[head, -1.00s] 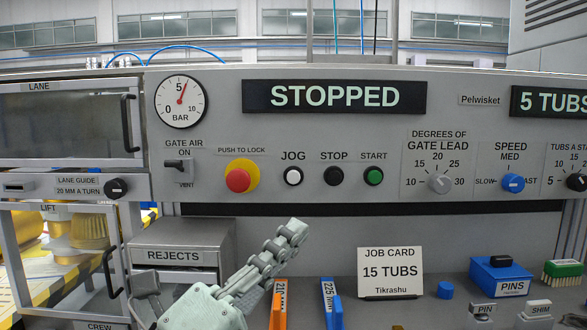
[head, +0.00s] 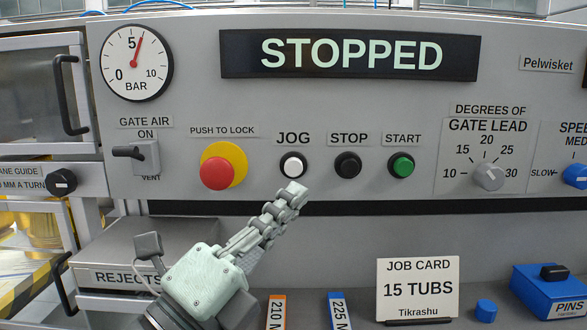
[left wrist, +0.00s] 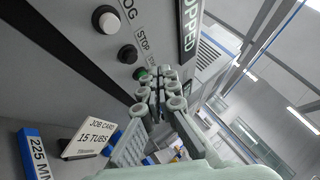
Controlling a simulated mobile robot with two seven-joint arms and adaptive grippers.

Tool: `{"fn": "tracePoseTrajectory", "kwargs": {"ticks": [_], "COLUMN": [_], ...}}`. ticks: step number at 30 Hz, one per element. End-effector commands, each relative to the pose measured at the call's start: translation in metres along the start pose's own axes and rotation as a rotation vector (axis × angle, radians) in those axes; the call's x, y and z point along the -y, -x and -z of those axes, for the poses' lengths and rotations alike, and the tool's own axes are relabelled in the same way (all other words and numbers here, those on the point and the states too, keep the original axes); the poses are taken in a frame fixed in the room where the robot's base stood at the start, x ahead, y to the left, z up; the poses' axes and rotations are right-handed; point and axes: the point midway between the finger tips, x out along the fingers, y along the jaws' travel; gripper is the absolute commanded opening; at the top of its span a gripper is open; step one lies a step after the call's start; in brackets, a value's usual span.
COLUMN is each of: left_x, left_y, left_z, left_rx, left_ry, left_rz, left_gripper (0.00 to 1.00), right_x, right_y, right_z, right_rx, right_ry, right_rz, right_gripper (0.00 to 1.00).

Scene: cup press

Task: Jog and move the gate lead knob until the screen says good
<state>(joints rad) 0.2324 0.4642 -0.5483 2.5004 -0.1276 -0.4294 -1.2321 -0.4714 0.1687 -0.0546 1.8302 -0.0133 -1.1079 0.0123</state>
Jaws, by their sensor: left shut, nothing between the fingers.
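The screen (head: 350,54) reads STOPPED. The white JOG button (head: 293,166) is on the grey panel; in the left wrist view a white button (left wrist: 105,20) shows at the upper left. The gate lead knob (head: 488,177) is grey, with a scale from 10 to 30; its exact setting is hard to read. My left gripper (head: 297,190) is shut and empty, its fingertips just below the JOG button in the head view; contact cannot be told. The gripper (left wrist: 167,85) also shows in the left wrist view. My right gripper is not in view.
The black STOP button (head: 347,165) and green START button (head: 401,166) sit right of JOG. A red push-to-lock button (head: 217,173) is to its left. A job card (head: 417,288) reading 15 TUBS and a blue PINS box (head: 548,293) stand below.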

Motion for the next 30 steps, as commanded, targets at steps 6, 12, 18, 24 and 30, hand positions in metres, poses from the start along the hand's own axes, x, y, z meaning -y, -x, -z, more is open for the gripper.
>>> {"fn": "tracePoseTrajectory", "kwargs": {"ticks": [6,12,18,24,30], "left_x": [-0.009,-0.015,-0.025,-0.035,-0.043], "left_y": [-0.006,-0.015,-0.033,-0.051,-0.059], "left_z": [-0.005,-0.011,-0.024,-0.037,-0.043], "left_rx": [0.001,0.001,0.002,0.001,0.0], "left_ry": [-0.002,-0.002,-0.002,-0.001,0.0], "left_rz": [0.002,0.002,-0.001,-0.001,0.0], "left_gripper": [0.0,0.0,0.0,0.0,0.0], "right_x": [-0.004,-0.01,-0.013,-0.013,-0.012], "right_y": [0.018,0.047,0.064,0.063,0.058], "right_z": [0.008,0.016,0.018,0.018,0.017], "right_rx": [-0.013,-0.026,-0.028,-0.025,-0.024], "right_ry": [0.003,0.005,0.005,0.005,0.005], "right_rz": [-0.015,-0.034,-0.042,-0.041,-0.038], "right_gripper": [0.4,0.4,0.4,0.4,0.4]}}
